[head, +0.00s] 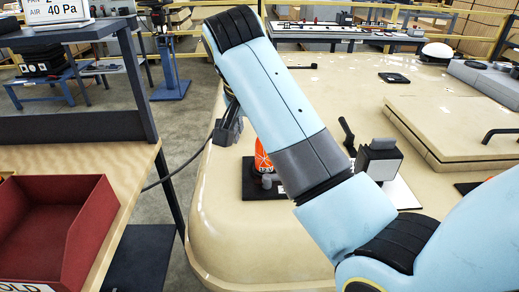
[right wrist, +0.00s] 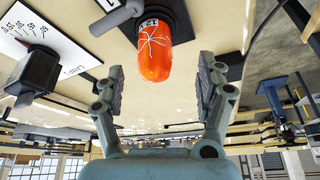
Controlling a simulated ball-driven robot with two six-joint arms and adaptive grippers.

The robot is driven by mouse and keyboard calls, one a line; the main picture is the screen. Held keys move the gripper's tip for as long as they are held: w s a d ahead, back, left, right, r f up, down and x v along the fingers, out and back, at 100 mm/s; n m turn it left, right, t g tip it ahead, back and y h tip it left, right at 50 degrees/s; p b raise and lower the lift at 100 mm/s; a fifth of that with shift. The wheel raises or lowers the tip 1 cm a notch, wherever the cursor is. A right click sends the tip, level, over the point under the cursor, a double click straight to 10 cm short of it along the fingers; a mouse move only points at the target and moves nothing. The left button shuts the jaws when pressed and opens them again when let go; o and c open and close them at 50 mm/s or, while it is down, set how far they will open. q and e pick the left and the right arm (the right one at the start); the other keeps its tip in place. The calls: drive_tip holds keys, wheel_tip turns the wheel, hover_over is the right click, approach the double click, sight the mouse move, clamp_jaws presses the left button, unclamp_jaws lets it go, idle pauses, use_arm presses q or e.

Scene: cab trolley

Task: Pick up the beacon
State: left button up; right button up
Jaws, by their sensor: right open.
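The beacon (head: 262,156) is an orange-red dome with white lines on a black base, standing on the cream trolley top, partly hidden behind my right arm in the head view. In the right wrist view the beacon (right wrist: 155,50) shows upside down, near the fingertips and roughly centred between them. My right gripper (right wrist: 161,68) is open and empty, with one finger to each side of the dome's line and no contact visible. My left gripper is out of view.
A black lever (head: 347,136) and a black box with a grey face (head: 379,160) stand just right of the beacon. A raised cream panel (head: 455,125) lies farther right. A red bin (head: 55,225) sits on the wooden bench at left.

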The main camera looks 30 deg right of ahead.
drive_tip(key=x, duration=0.3)
drive_tip(key=shift+d+f, duration=0.1)
drive_tip(key=shift+f, duration=0.05)
drive_tip(key=x, duration=0.3)
drive_tip(key=p+x, duration=0.1)
drive_tip(key=shift+s+d+f, duration=0.2)
drive_tip(key=shift+s, duration=0.15)
drive_tip(key=shift+w+d+f, duration=0.1)
drive_tip(key=shift+f, duration=0.2)
drive_tip(key=shift+w+f, duration=0.1)
drive_tip(key=shift+c, duration=1.5)
drive_tip(key=c, duration=1)
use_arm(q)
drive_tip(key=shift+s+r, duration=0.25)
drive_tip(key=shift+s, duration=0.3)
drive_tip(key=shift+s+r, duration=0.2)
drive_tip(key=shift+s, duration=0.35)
use_arm(e)
drive_tip(key=shift+c, duration=0.2)
